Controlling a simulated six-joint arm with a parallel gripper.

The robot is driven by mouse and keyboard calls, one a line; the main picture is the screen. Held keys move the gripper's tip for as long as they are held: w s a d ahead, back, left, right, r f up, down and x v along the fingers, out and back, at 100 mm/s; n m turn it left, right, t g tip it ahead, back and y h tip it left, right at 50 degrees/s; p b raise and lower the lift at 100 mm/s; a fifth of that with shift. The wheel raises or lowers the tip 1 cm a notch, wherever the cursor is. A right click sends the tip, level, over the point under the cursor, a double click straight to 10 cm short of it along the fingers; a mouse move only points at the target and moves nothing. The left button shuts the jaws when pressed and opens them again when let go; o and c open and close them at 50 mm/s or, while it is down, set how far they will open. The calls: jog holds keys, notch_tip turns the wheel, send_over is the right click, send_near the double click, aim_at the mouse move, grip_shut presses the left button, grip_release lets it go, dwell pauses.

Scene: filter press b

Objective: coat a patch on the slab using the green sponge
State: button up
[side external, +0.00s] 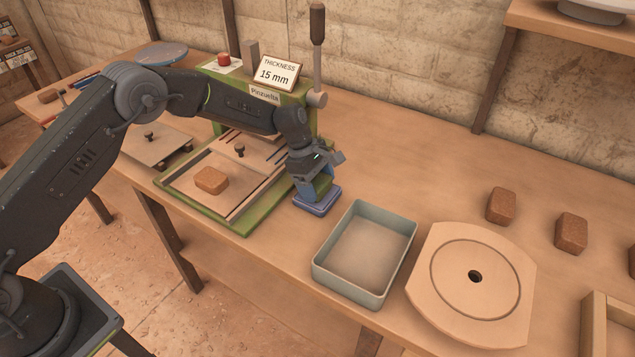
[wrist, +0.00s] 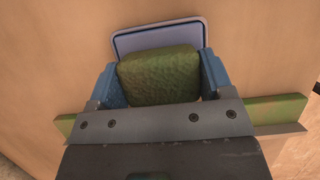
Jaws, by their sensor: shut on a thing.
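The green sponge (wrist: 160,74) sits between the two blue fingers of my gripper (wrist: 161,82), which is shut on it. In the side view my gripper (side external: 314,184) points down over a small blue dish (side external: 314,208), beside the green press. The dish's rim (wrist: 158,27) shows behind the sponge in the wrist view. The sponge's underside is hidden, so I cannot tell whether it touches the dish. A flat tan surface (side external: 192,201), perhaps the slab, lies in the green-framed press bed, with a brown block (side external: 211,180) on it.
The press (side external: 213,69) carries a "15 mm" thickness sign (side external: 277,72) and a tall lever (side external: 317,45). A grey-green tray (side external: 342,281) stands right of the dish, then a round-grooved board (side external: 446,255). Brown blocks (side external: 502,205) lie farther right. Table behind the tray is clear.

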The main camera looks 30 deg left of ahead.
aim_at(317, 180)
jog(key=shift+r, duration=3.5)
